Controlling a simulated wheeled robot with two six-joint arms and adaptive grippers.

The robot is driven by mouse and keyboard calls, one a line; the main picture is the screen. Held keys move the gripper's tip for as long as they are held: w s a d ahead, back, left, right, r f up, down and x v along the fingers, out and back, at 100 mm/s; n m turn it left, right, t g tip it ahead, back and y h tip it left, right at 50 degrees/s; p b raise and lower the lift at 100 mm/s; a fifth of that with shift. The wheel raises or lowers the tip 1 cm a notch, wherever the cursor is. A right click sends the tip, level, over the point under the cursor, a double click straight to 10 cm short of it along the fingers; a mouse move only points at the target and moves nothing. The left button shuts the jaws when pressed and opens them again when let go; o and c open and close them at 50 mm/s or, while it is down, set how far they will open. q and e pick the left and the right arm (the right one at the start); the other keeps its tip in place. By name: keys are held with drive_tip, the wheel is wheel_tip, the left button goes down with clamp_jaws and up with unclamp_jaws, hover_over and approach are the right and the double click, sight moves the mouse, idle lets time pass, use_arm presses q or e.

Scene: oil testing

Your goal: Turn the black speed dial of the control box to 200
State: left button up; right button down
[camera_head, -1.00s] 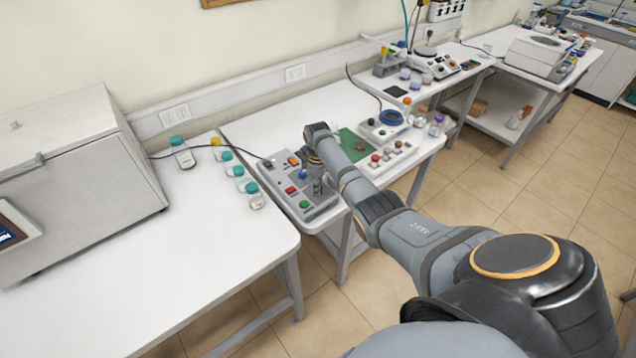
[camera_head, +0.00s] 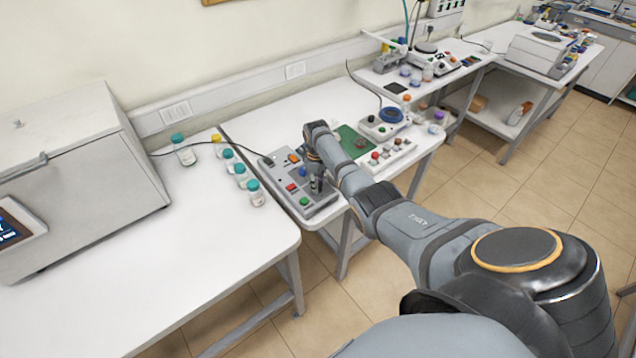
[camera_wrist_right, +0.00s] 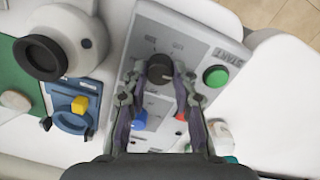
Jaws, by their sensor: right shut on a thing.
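The grey control box (camera_head: 322,207) stands on the middle white table, with green, red and orange buttons on its top. In the right wrist view, its black speed dial (camera_wrist_right: 160,68) sits near a green button (camera_wrist_right: 216,76) beside the word START. My right gripper (camera_head: 316,186) points down over the box. In the right wrist view its two fingers (camera_wrist_right: 158,84) reach the dial from either side and are shut on it. The dial is hidden in the head view, and its pointer setting cannot be read. My left gripper is not in view.
Several capped bottles (camera_head: 240,176) stand left of the box. A large grey machine (camera_head: 75,165) is at the far left. A button panel (camera_head: 390,153) and a green mat (camera_head: 352,141) lie right of the box. The left table's front is clear.

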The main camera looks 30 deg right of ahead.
drive_tip(key=shift+r, duration=0.1)
drive_tip(key=c, duration=1.1)
unclamp_jaws()
drive_tip(key=shift+o, duration=0.2)
wheel_tip(320, 180, up, 12)
drive_tip(key=shift+a, duration=0.15)
drive_tip(key=shift+s, duration=0.1)
